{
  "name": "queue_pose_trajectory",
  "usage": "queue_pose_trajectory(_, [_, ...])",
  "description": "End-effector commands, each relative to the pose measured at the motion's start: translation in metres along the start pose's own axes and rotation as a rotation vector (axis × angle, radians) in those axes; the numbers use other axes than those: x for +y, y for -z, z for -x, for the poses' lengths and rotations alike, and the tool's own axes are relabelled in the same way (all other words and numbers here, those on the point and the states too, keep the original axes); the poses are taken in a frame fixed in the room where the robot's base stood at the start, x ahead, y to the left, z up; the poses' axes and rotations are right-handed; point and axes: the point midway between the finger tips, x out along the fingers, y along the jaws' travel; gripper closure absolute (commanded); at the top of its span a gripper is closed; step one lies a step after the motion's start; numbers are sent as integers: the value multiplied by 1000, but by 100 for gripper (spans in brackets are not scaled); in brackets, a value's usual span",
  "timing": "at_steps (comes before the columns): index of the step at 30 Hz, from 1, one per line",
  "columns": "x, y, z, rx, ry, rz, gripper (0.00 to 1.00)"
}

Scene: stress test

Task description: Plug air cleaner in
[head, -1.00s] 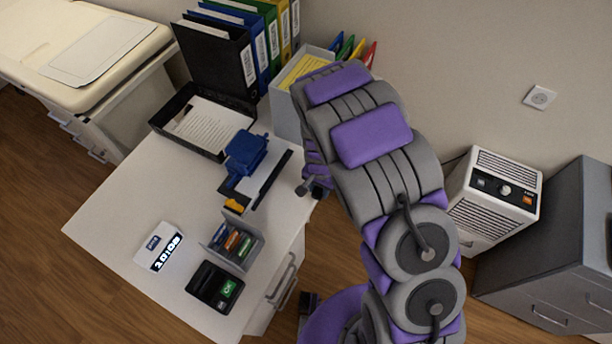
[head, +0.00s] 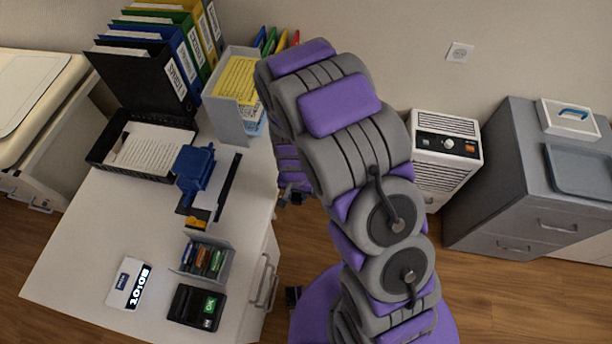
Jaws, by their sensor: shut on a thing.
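The air cleaner (head: 445,150) is a white box with slatted vents and a dark control panel. It stands on the floor against the wall, right of my arm, which covers its left edge. A white wall socket (head: 460,53) is on the wall above it and looks empty. My gripper (head: 291,192) shows only in part, as dark pieces behind and left of my arm, beside the desk's right edge. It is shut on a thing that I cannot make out. The air cleaner's plug and cord do not show.
The white desk (head: 75,235) at left holds binders (head: 150,75), a paper tray (head: 95,155), a grey file holder (head: 225,122) and small devices. A grey cabinet (head: 500,180) stands right of the air cleaner, with a box (head: 570,128) and tray (head: 585,170) on top. Wall around the socket is clear.

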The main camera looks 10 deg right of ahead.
Motion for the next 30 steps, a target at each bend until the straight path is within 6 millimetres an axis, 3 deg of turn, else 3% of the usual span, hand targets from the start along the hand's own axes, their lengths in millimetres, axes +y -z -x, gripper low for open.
queue_pose_trajectory(4, [-7, 19, 16, 8, 4, 34, 89])
queue_pose_trajectory(8, [-10, 58, 55, 13, 6, 115, 89])
queue_pose_trajectory(12, [7, 101, 108, 15, 6, 212, 89])
queue_pose_trajectory(18, [43, 137, 165, 5, 2, 298, 89])
queue_pose_trajectory(24, [61, 150, 191, 2, 0, 330, 89])
queue_pose_trajectory(30, [63, 150, 193, -1, -1, 334, 89])
